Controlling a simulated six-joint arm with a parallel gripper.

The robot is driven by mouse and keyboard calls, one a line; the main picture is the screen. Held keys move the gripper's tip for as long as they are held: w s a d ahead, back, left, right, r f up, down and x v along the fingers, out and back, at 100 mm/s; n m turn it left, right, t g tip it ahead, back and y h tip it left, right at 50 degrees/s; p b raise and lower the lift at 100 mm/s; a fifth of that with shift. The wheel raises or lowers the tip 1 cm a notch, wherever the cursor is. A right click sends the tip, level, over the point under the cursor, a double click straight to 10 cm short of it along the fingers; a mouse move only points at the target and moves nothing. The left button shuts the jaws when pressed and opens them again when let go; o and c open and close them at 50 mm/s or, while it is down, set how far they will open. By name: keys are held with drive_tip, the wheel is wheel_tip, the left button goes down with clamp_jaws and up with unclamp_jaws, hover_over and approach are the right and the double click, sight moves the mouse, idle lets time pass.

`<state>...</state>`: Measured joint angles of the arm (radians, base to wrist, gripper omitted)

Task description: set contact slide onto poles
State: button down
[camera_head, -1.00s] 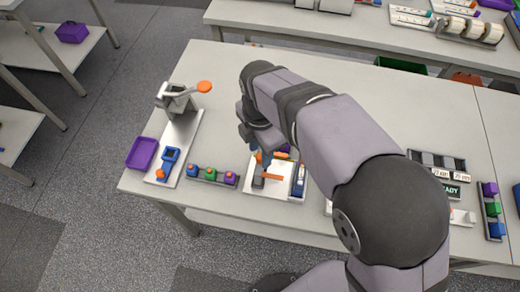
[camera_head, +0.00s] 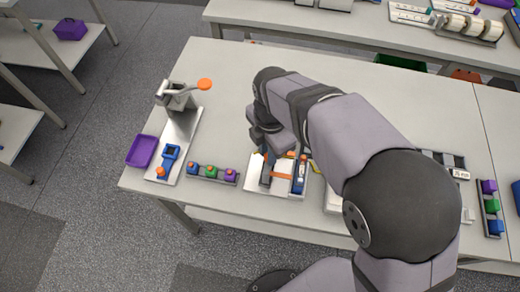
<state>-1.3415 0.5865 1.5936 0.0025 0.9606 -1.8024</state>
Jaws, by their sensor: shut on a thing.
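My gripper (camera_head: 290,153) is low over the back of this plate, between the grey block and the blue unit. It is shut on a small part with orange showing near the jaws, which I take to be the contact slide. The fingertips and most of the part are hidden by the wrist. I cannot tell whether the part touches the poles.
Left of the plate are a rack of coloured blocks (camera_head: 211,173), a blue device (camera_head: 168,160), a purple tray (camera_head: 141,152) and a lever press (camera_head: 178,98). A coloured block rack (camera_head: 491,208) stands far right. The table behind my arm is clear.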

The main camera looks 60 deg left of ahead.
drive_tip(key=shift+w+d, duration=1.1)
drive_tip(key=shift+w, duration=0.05)
drive_tip(key=c, duration=1.9)
unclamp_jaws()
drive_tip(key=shift+o, duration=1.4)
drive_tip(key=shift+w+d, duration=0.15)
drive_tip(key=shift+r, duration=0.1)
wheel_tip(320, 180, up, 7)
drive_tip(key=b, duration=0.2)
drive_tip(key=shift+r, duration=0.1)
